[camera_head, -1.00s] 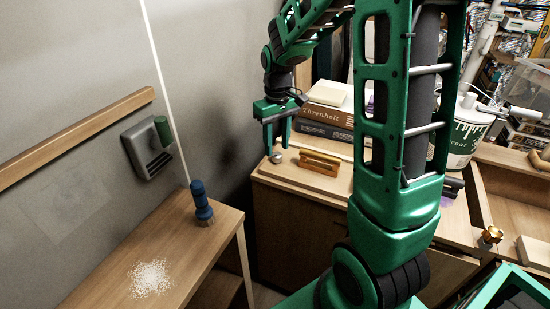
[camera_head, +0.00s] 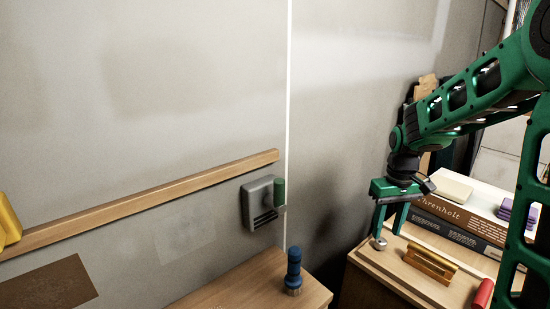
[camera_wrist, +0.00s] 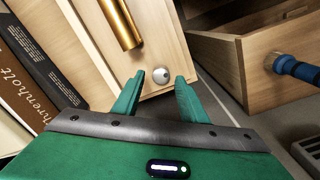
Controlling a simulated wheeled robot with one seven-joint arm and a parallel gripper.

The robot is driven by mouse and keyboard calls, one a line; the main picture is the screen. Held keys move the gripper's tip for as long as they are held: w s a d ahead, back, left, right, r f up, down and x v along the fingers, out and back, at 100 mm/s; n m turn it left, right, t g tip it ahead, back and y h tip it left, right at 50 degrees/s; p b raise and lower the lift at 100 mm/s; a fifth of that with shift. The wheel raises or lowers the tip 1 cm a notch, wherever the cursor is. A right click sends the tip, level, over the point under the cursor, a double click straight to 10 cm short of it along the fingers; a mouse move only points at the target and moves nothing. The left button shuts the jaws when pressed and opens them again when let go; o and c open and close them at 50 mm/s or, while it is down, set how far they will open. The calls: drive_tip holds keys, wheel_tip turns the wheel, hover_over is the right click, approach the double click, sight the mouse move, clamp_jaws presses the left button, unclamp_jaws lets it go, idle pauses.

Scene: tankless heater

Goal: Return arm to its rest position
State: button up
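My arm reaches in from the right in the head view, green with dark joints. My gripper (camera_head: 390,228) points down above the left end of the wooden cabinet top (camera_head: 394,279). In the wrist view my gripper (camera_wrist: 159,85) has its two green fingers spread with nothing held between them. A small round metal knob (camera_head: 380,243) is just below the fingertips. It also shows in the wrist view (camera_wrist: 161,75) just past the fingertips; whether they touch it I cannot tell.
A brass handle (camera_head: 430,264) lies right of the knob. A grey wall box (camera_head: 260,204) and wooden rail (camera_head: 150,203) are on the left wall.

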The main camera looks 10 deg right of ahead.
drive_tip(key=s+d+r+m, duration=0.1)
drive_tip(key=s+r+m, duration=0.1)
drive_tip(key=s, duration=1.1)
drive_tip(key=s+d+r+m, duration=0.2)
drive_tip(key=s+m, duration=0.3)
drive_tip(key=s, duration=0.9)
drive_tip(key=shift+d+r, duration=0.15)
drive_tip(key=shift+r, duration=0.1)
drive_tip(key=shift+w+f, duration=0.25)
drive_tip(key=shift+w, duration=0.3)
idle(0.6)
